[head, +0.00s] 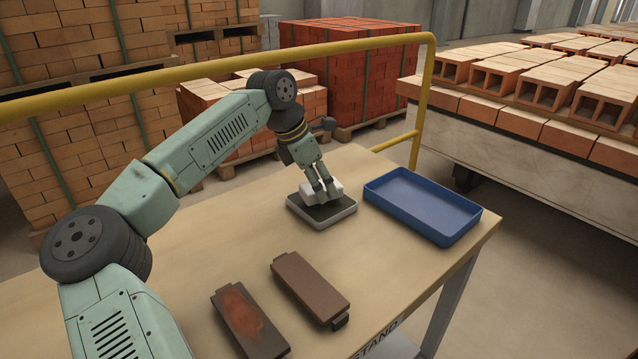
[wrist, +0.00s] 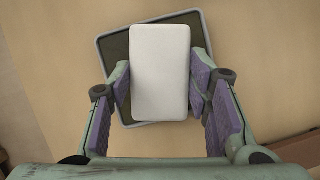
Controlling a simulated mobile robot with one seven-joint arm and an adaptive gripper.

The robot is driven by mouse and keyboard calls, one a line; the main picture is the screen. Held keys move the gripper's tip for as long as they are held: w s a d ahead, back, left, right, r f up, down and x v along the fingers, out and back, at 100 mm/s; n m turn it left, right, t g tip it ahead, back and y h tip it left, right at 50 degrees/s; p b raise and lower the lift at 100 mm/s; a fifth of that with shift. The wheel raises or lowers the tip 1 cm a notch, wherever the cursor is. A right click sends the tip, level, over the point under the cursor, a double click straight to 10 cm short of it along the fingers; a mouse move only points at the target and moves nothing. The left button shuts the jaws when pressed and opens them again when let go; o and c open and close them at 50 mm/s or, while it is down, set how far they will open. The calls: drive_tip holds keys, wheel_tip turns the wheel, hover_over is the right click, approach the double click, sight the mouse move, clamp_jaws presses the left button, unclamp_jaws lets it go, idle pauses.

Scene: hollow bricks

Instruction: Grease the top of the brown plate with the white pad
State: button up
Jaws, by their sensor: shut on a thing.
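My gripper (head: 325,190) is shut on the white pad (wrist: 160,72), with a finger on each long side of it. The pad also shows in the head view (head: 308,193), partly hidden by the fingers. It is over a shallow grey tray (head: 322,222) with a dark inside; I cannot tell whether it touches the dark surface. The brown plate (head: 310,287) lies flat on the table, nearer to me, with a small tab at each end. Its top looks plain and dry. A second, darker plate (head: 232,323) with a reddish-orange smear lies to its left.
A blue tray (head: 385,204), empty, stands at the right of the wooden table (head: 190,255). A yellow rail (head: 330,50) runs behind the table. Stacked bricks stand beyond it. The table between the grey tray and the plates is clear.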

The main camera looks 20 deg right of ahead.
drive_tip(key=shift+r+p, duration=2)
drive_tip(key=shift+r, duration=0.85)
drive_tip(key=shift+f, duration=0.1)
